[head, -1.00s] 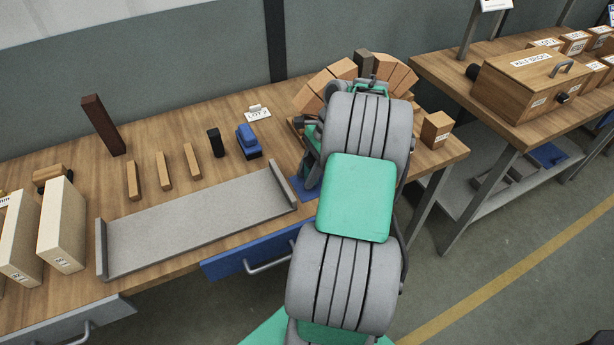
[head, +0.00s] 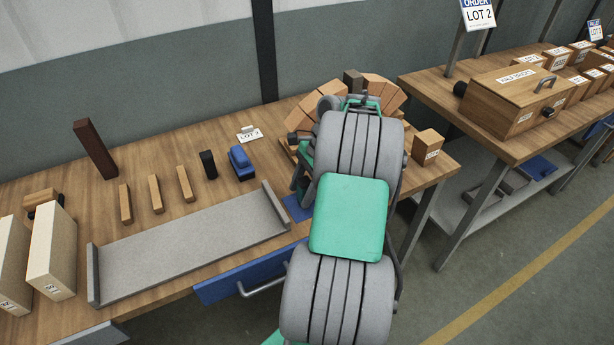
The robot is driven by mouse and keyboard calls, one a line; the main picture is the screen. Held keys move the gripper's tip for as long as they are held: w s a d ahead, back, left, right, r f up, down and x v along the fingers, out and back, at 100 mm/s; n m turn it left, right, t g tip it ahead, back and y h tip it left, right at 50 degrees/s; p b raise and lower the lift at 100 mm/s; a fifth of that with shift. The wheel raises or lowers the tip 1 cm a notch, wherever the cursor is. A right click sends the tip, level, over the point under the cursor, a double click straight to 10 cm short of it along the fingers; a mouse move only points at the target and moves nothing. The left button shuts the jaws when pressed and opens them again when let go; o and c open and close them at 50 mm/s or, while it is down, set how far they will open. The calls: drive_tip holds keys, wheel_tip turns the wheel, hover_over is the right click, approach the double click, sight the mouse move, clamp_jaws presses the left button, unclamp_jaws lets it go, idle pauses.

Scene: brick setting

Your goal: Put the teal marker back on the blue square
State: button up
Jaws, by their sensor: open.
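The blue square (head: 297,208) lies flat on the workbench, right of the grey tray, partly covered by my arm. My gripper (head: 300,185) shows only in part at the left edge of my arm, close above or beside the blue square. It is open. I cannot make out the teal marker; a green-teal patch near the gripper cannot be told apart from my arm's own covers.
Behind my arm stands a brick arch (head: 382,92). A grey tray (head: 190,245), a blue block (head: 241,163), a black block (head: 208,164) and several small wooden bars (head: 156,194) are to the left. A wooden box (head: 427,144) stands at the right end.

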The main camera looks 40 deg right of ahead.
drive_tip(key=p+v, duration=0.5)
drive_tip(key=v, duration=0.6)
drive_tip(key=w+a+r+n+h, duration=0.1)
drive_tip(key=w+a+r+n, duration=0.15)
drive_tip(key=a, duration=0.35)
drive_tip(key=w+a+r+n, duration=0.2)
drive_tip(key=w+a+n, duration=0.15)
drive_tip(key=a, duration=0.35)
drive_tip(key=s+a+r+n+t+h, duration=0.1)
drive_tip(key=s+a+r+n+h, duration=0.15)
drive_tip(key=a+n, duration=0.8)
drive_tip(key=s+a+f+n+t, duration=0.1)
drive_tip(key=s+a+f+n, duration=0.2)
drive_tip(key=s+a+n, duration=0.2)
drive_tip(key=s+a, duration=0.2)
drive_tip(key=s, duration=0.1)
drive_tip(key=shift+a+h+b, duration=0.25)
drive_tip(key=shift+h+b, duration=0.05)
drive_tip(key=shift+h, duration=0.05)
